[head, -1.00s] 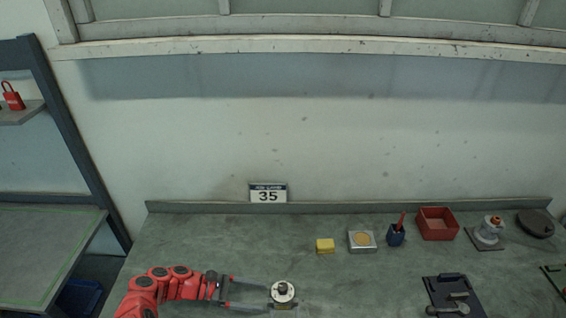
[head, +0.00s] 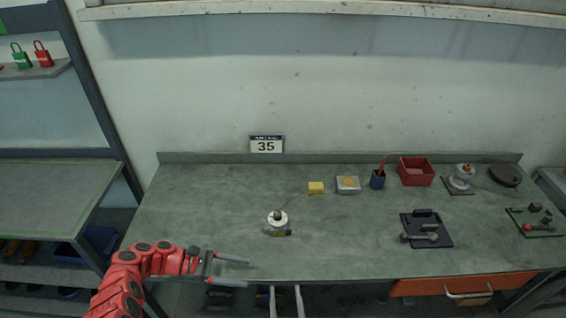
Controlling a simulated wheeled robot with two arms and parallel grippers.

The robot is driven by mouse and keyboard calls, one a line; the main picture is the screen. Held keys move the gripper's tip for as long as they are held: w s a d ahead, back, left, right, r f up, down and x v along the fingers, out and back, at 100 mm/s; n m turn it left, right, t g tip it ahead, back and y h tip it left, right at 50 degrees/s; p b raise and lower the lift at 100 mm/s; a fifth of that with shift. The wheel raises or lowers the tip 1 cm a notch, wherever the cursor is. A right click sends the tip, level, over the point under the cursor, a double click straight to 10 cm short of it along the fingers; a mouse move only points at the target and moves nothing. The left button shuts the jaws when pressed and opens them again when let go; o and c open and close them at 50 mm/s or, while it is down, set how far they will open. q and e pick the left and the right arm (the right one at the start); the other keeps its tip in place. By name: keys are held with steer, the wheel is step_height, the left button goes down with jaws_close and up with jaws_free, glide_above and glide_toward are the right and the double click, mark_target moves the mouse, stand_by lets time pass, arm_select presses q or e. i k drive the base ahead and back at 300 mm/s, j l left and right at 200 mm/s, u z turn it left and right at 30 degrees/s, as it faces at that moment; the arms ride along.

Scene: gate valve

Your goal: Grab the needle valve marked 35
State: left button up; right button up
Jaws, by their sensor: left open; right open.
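The needle valve (head: 277,219) stands on the grey-green workbench (head: 330,240), left of its middle. It has a pale round flange, a dark stem on top and a dark and yellowish lower body. A sign marked 35 (head: 266,145) stands behind it at the wall. My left gripper (head: 245,272) is open and empty at the bench's front edge, nearer to me than the valve and a little left of it. My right gripper (head: 286,289) shows only as two parted fingers at the bottom of the view, in front of the bench edge, apart from the valve.
A black plate with a tool (head: 427,229) lies at the right. The bench around the valve is clear.

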mark_target(278, 229)
steer(key=k+l, duration=0.1)
steer(key=k, duration=0.8)
